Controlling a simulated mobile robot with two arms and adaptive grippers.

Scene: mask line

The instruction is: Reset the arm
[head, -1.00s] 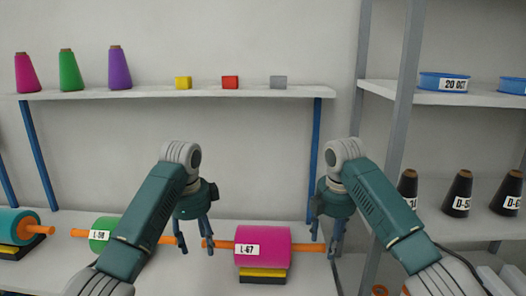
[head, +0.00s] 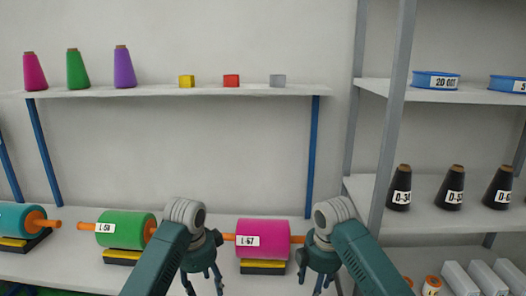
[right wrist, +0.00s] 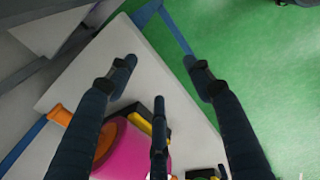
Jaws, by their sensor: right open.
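My left gripper (head: 204,284) hangs fingers down in the head view, just left of the magenta roller L-67 (head: 270,232). Its fingers are spread and nothing shows between them. My right gripper (head: 320,284) hangs just right of that roller, also pointing down. In the right wrist view its fingers (right wrist: 158,85) are wide apart and empty, above the table edge, with the magenta roller (right wrist: 125,150) below. The lower fingertips are cut by the frame's bottom edge in the head view.
A green roller L-58 (head: 130,232) and a teal roller (head: 14,219) rest on stands on the lower table. A wall shelf (head: 140,93) holds cones and small blocks. A grey rack (head: 440,220) at right bears black cones, blue spools and white boxes.

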